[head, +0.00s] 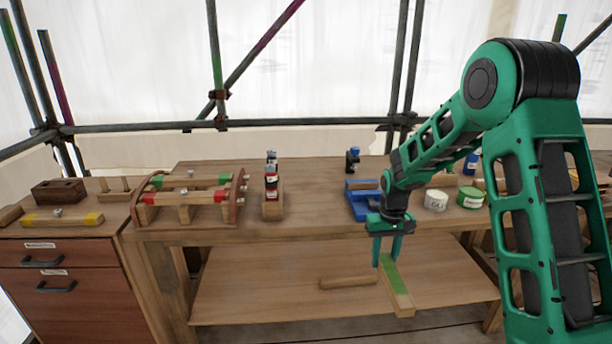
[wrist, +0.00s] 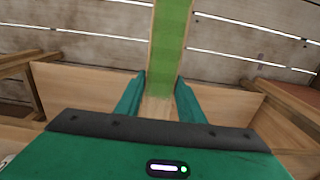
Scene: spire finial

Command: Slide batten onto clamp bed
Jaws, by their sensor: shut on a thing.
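My gripper (head: 386,258) is shut on a wooden batten (head: 396,284) with a green-painted length. The batten hangs in front of the bench's front edge, over the lower shelf, and points down toward the camera. In the wrist view the batten (wrist: 171,42) runs away from between the two fingers (wrist: 160,82), bare wood near them and green beyond. A blue clamp-like fixture (head: 361,204) sits on the bench near its front edge, just behind and left of my gripper. It may be the clamp bed; my wrist partly hides it.
A wooden rack (head: 146,213) with red- and green-marked bars stands on the bench at left. Bottles (head: 271,182), a white tub (head: 436,200) and a green tin (head: 470,197) stand on the bench. A loose wooden bar (head: 348,282) lies on the lower shelf (head: 260,290).

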